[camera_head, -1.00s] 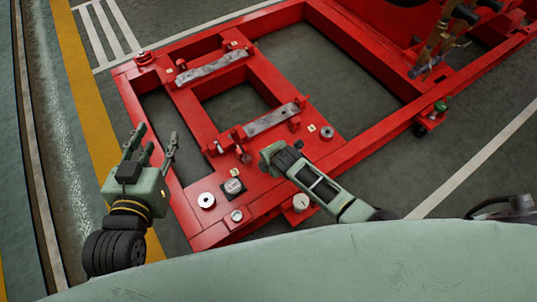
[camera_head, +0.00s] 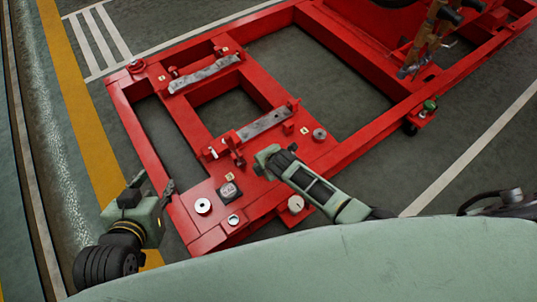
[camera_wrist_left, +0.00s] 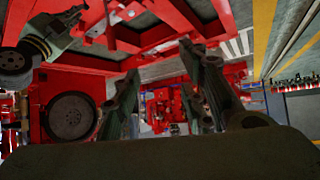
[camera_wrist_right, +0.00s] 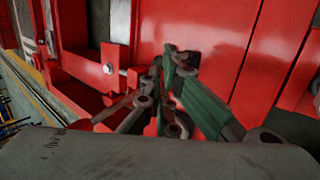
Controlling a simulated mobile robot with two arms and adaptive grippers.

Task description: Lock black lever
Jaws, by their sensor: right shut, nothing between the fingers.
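No black lever can be made out with certainty. A small black square piece with a pale round face (camera_head: 229,190) sits on the near end of the red frame (camera_head: 150,155). Small red clamp parts (camera_head: 236,152) stand by the nearer grey metal bar (camera_head: 264,124). My right gripper (camera_head: 266,156) is over the red frame, just right of these parts. In the right wrist view its fingers (camera_wrist_right: 166,78) are together and empty, close to red metal. My left gripper (camera_head: 154,186) is off the frame's left edge, its fingers (camera_wrist_left: 160,90) apart and empty.
A second grey bar (camera_head: 205,73) crosses the frame farther back. The frame has open gaps showing floor. A yellow floor stripe (camera_head: 85,130) runs along the left.

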